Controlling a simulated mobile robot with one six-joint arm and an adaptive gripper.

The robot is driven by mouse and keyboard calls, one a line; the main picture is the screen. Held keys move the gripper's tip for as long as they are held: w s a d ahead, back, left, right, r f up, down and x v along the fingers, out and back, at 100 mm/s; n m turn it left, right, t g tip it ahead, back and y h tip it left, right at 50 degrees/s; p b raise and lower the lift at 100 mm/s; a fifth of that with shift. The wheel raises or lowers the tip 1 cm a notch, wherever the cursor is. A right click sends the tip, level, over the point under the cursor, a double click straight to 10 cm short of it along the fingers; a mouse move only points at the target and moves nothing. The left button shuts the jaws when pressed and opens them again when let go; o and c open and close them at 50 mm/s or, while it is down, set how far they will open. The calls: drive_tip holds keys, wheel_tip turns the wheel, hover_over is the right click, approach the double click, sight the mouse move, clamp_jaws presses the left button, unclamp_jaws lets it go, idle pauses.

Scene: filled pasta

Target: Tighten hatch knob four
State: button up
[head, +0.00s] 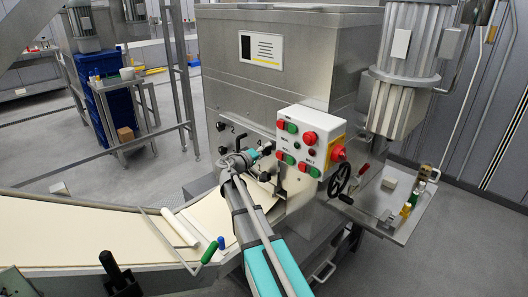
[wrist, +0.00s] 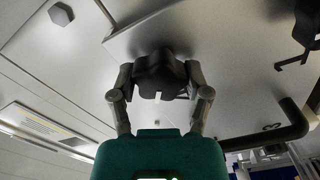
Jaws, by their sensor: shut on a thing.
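My gripper (wrist: 160,82) is shut on a black lobed hatch knob (wrist: 161,66) in the wrist view, with one finger on each side of it. The knob sits against a flat grey metal hatch panel (wrist: 215,65). In the head view my gripper (head: 264,151) reaches the front of the steel machine, left of the control box, and the held knob is mostly hidden there. Which number the knob bears cannot be read.
The control box (head: 309,142) with red and green buttons is close to the right of my gripper, with a black handwheel (head: 338,181) below it. A black bent handle (wrist: 270,138) is near my gripper in the wrist view. The pale dough belt (head: 100,232) runs to the left.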

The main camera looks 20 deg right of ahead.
drive_tip(key=m, duration=0.5)
drive_tip(key=shift+s+d+m, duration=0.1)
drive_tip(key=shift+s+m, duration=0.05)
drive_tip(key=shift+m, duration=0.15)
drive_tip(key=m, duration=0.4)
drive_tip(key=shift+m, duration=0.4)
drive_tip(key=o, duration=1.1)
drive_tip(key=shift+o, duration=0.2)
